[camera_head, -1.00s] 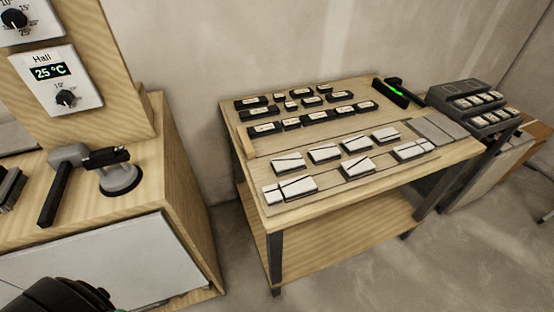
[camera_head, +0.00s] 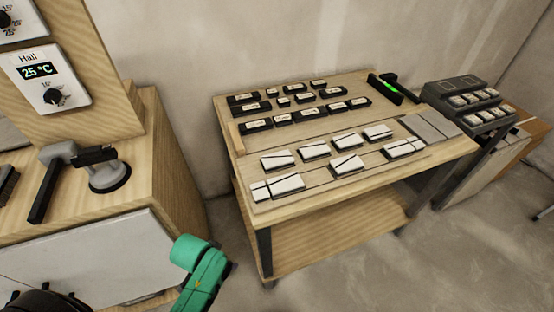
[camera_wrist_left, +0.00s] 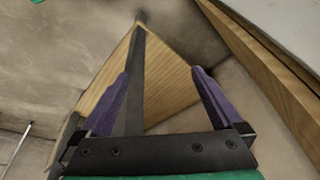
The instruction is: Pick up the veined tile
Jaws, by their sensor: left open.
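Several white tiles with dark lines lie in the front part of the wooden table in the head view. They include one at the left (camera_head: 278,160), one in the middle (camera_head: 347,164) and one at the right (camera_head: 404,148). I cannot tell for sure which is the veined tile. My left gripper (camera_wrist_left: 161,78) is open and empty in the left wrist view, its two purple fingers apart. Beyond it are the table's lower shelf and a dark leg; no tile shows there. In the head view its fingers do not show. My right gripper is not in view.
The wooden table (camera_head: 240,207) also holds rows of dark labelled blocks (camera_head: 300,114), plain grey tiles (camera_head: 430,127) and a dark device with a green light (camera_head: 388,88). A dark stepped rack (camera_head: 467,100) stands at the right. A wooden cabinet (camera_head: 178,150) with tools stands at the left.

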